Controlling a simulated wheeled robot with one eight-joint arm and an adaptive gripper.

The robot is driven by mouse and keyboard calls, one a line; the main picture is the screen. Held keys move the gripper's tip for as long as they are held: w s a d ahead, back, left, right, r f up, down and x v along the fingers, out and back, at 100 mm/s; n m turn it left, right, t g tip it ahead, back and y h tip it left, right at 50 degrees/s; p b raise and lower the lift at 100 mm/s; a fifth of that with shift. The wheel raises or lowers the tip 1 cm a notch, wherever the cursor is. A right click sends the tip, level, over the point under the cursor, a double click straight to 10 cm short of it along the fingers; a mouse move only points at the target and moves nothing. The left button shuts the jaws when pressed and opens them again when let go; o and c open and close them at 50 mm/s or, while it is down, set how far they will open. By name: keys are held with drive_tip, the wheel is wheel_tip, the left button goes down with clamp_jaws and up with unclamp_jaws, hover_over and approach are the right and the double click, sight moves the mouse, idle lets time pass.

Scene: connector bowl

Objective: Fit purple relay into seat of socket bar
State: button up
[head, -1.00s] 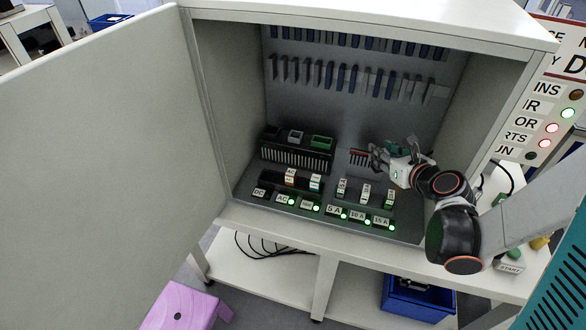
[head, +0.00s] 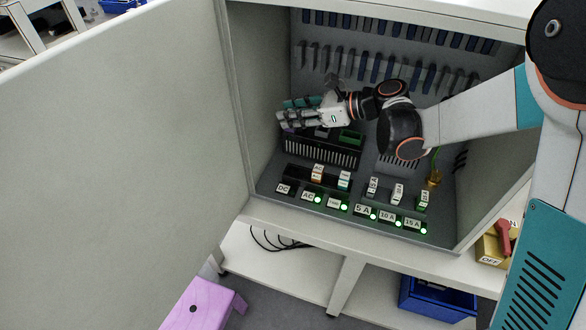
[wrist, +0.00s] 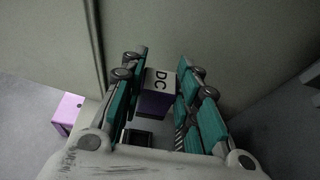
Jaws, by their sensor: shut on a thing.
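The purple relay (wrist: 155,103), with a pale "DC" label on its top, sits between my gripper's fingers in the wrist view. My gripper (wrist: 159,88) is shut on it. In the head view my gripper (head: 284,114) is over the left end of the black slotted rack, and the fingers mostly hide the relay (head: 287,129). The black socket bar (head: 293,174) lies in front of the rack, below my gripper. It holds an orange-sided AC relay (head: 318,172) and a cyan-sided relay (head: 344,180). Its left end, behind the DC label plate (head: 284,189), looks bare.
The slotted rack (head: 318,152) has a green-rimmed bin (head: 350,137) at its right. Upright labelled modules (head: 397,194) stand right of the bar. Green lamps glow along the front row. The cabinet's open door (head: 120,150) and left wall are close by.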

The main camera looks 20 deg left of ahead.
wheel_tip(320, 180, down, 18)
drive_tip(key=b, duration=0.5)
drive_tip(key=shift+b, duration=0.3)
drive_tip(key=shift+f, duration=0.1)
drive_tip(key=o, duration=1)
drive_tip(key=shift+o, duration=0.2)
drive_tip(key=shift+d+r, duration=0.35)
drive_tip(key=p+v, duration=0.3)
drive_tip(key=v, duration=0.8)
drive_tip(key=shift+d, duration=0.15)
